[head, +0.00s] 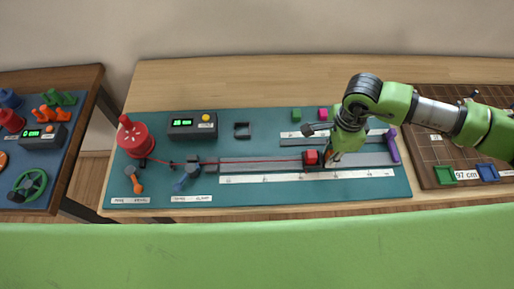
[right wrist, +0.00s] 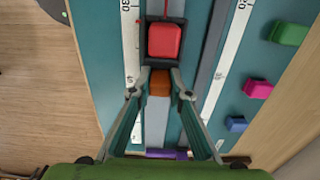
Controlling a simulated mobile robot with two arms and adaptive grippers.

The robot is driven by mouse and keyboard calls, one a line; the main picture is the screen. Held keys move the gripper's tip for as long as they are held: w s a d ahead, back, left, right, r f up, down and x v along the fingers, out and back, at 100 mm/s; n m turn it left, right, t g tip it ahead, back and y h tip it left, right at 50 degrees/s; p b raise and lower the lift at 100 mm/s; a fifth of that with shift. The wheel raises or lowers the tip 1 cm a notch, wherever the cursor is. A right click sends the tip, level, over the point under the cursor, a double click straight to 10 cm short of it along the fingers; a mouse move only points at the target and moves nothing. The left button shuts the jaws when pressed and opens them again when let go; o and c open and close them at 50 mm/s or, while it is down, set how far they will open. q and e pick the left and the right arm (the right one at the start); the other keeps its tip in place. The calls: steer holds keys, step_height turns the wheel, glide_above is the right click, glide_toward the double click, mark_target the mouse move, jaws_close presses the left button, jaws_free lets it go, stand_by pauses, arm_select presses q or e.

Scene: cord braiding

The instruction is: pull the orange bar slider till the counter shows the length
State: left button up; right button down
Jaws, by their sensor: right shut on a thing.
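The slider is a dark carriage with a red block (head: 312,157) on top, on a grey rail along the teal board. In the right wrist view the red block (right wrist: 164,41) is at the top, and the orange bar (right wrist: 160,83) is just below it. My right gripper (right wrist: 161,75) is shut on the orange bar; in the head view the gripper (head: 333,157) is right of the red block and largely covers the bar. The counter (head: 192,125) shows green digits too small to read surely. My left gripper is out of view.
A red cord (head: 250,160) runs from the red spool (head: 135,138) to the slider. A white ruler (head: 300,177) lies along the rail. A purple bar (head: 391,146) stands near the rail's right end. A brown board (head: 430,180) adjoins on the right.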

steer(key=shift+d, duration=0.35)
steer(key=shift+d+b, duration=0.3)
steer(key=shift+d, duration=1.2)
steer(key=c, duration=1.9)
jaws_free()
steer(key=shift+a, duration=0.1)
step_height(320, 180, up, 7)
steer(key=p, duration=0.3)
steer(key=shift+p, duration=0.3)
